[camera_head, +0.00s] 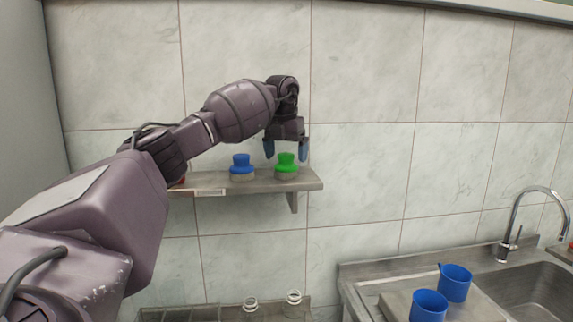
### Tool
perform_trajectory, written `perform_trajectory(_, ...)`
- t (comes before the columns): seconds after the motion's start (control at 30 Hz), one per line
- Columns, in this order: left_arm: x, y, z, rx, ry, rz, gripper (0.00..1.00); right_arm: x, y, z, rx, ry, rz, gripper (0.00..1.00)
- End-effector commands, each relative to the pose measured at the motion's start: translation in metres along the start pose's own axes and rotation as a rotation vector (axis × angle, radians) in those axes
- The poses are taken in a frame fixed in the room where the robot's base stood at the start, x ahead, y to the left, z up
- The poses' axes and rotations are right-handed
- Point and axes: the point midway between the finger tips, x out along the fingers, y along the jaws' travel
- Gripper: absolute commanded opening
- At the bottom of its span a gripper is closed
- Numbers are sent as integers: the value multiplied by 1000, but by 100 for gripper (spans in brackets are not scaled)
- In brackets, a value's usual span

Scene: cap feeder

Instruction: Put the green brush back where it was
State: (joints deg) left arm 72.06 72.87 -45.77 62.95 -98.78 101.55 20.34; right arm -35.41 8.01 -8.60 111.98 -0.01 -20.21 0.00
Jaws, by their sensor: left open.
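The green brush (286,166) stands upright on the wall shelf (310,181), near its right end. Its green knob top sits over a pale round base. My left gripper (286,149) is open and points down, with its bluish fingertips on either side of the green brush's top. I cannot tell whether they touch it. A blue brush (242,167) of the same shape stands on the shelf just to the left. My right gripper is not in view.
A small red thing (178,181) shows at the shelf's left, partly hidden by my arm. Two blue cups (429,306) stand on the drainer beside the sink (535,294) and its tap (510,236). Two clear bottles (293,303) stand in a rack below the shelf.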

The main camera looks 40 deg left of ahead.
Motion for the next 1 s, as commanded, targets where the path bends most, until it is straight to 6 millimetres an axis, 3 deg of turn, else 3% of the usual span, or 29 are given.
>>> perform_trajectory(0.2,-45,0,0,0,-3,-1,93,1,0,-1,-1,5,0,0)
perform_trajectory(0.4,-72,0,0,0,-2,-1,93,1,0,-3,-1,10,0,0)
perform_trajectory(0.6,-83,0,0,0,0,-1,93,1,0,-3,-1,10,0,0)
perform_trajectory(1.0,-83,0,0,0,0,0,93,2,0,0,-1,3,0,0)
